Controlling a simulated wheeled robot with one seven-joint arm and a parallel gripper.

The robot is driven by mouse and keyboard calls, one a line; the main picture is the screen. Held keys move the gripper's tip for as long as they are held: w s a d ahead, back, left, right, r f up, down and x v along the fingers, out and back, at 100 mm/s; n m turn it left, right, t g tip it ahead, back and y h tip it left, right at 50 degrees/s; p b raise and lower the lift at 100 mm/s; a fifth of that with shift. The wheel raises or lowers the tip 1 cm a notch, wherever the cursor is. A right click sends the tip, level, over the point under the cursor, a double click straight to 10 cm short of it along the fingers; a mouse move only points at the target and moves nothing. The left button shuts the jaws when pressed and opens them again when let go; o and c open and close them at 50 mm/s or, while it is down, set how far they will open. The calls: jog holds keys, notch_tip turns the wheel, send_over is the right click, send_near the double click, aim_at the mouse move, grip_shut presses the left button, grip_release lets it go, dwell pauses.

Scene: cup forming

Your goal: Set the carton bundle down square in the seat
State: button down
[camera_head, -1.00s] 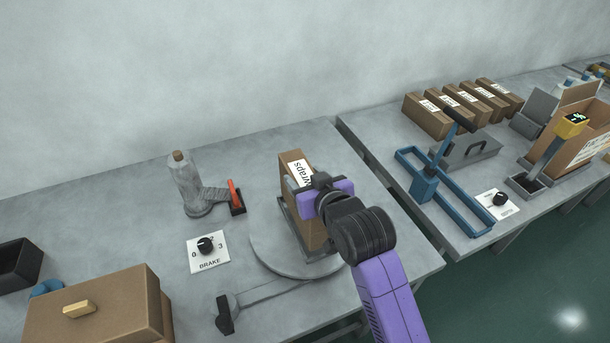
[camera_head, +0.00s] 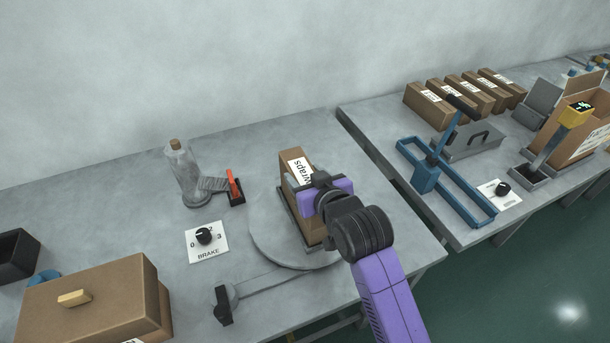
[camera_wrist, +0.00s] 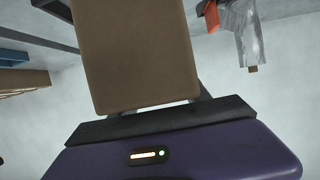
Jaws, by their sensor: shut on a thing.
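The carton bundle (camera_head: 296,173) is a brown box with a white label reading "wraps". It stands over the seat (camera_head: 286,211), a dark-edged frame on the round grey turntable (camera_head: 263,240). In the head view the bundle looks upright and low in the frame; whether its base touches is hidden. My gripper (camera_head: 321,190) is shut on the bundle from its right side. In the wrist view the brown carton face (camera_wrist: 135,55) fills the middle, in front of the dark gripper bar. The fingertips are mostly hidden.
A brake dial (camera_head: 204,237), a clear bottle with a cork (camera_head: 183,172) and a red-handled part (camera_head: 234,187) stand left of the turntable. A lidded brown box (camera_head: 95,305) is front left. A blue frame tool (camera_head: 445,180) and several cartons (camera_head: 430,107) are on the right table.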

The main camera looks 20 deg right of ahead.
dwell(0.3)
jog(key=shift+c, duration=2.2)
grip_release()
jog(key=shift+f, duration=0.25)
jog(key=v, duration=0.7)
jog(key=shift+s+r+b, duration=0.2)
jog(key=shift+r+b, duration=0.05)
jog(key=shift+b, duration=0.15)
jog(key=shift+s+r, duration=0.1)
jog(key=shift+s, duration=0.1)
